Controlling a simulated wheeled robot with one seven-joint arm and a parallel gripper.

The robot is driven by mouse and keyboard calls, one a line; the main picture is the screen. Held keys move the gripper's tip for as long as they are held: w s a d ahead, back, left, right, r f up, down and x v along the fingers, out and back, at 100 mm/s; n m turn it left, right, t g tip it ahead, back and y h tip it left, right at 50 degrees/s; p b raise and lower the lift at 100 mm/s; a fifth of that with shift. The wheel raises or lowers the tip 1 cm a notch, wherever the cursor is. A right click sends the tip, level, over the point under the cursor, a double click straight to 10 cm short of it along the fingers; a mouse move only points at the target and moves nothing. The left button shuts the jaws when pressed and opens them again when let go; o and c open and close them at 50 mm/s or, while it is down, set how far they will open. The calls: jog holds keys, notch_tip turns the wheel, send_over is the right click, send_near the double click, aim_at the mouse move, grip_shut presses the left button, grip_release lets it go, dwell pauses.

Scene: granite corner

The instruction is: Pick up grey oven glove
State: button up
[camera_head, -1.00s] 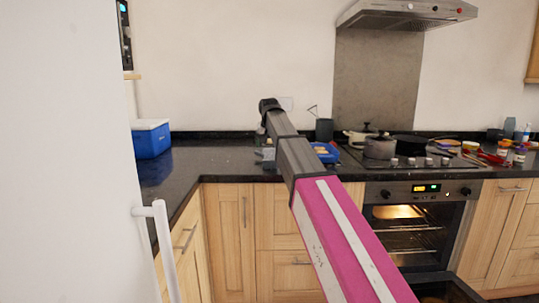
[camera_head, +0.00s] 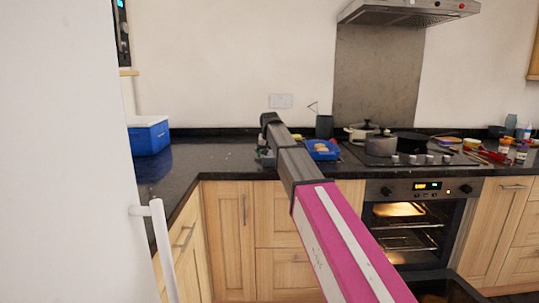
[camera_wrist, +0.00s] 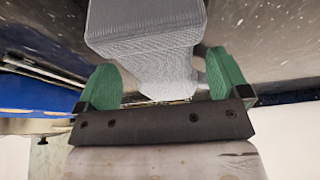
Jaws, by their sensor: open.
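The grey oven glove (camera_wrist: 145,30) has a ribbed surface and fills the upper middle of the wrist view. Its narrower part (camera_wrist: 165,75) reaches down between the two green fingers of my gripper (camera_wrist: 163,80). The fingers are apart, one on each side of it, and gaps show beside the glove. In the head view my gripper (camera_head: 266,152) is low over the black counter, left of the blue tray, mostly hidden behind my arm. The glove cannot be clearly told apart there.
A blue tray (camera_head: 334,155) with food is just right of my gripper; a blue edge (camera_wrist: 35,93) shows in the wrist view. Pots (camera_head: 380,145) stand on the hob further right. A blue cooler box (camera_head: 150,140) is at left. Bare counter (camera_head: 205,158) lies between.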

jog(key=shift+x, duration=0.75)
jog(key=c, duration=1.1)
jog(key=shift+r, duration=0.1)
jog(key=shift+r, duration=0.45)
notch_tip(320, 180, up, 4)
jog(key=shift+s+a+f, duration=0.15)
jog(key=shift+f, duration=0.05)
jog(key=s+a+r, duration=0.6)
jog(key=s+a, duration=0.1)
jog(key=a, duration=0.1)
jog(key=shift+s+a+r, duration=0.2)
jog(key=shift+s, duration=0.1)
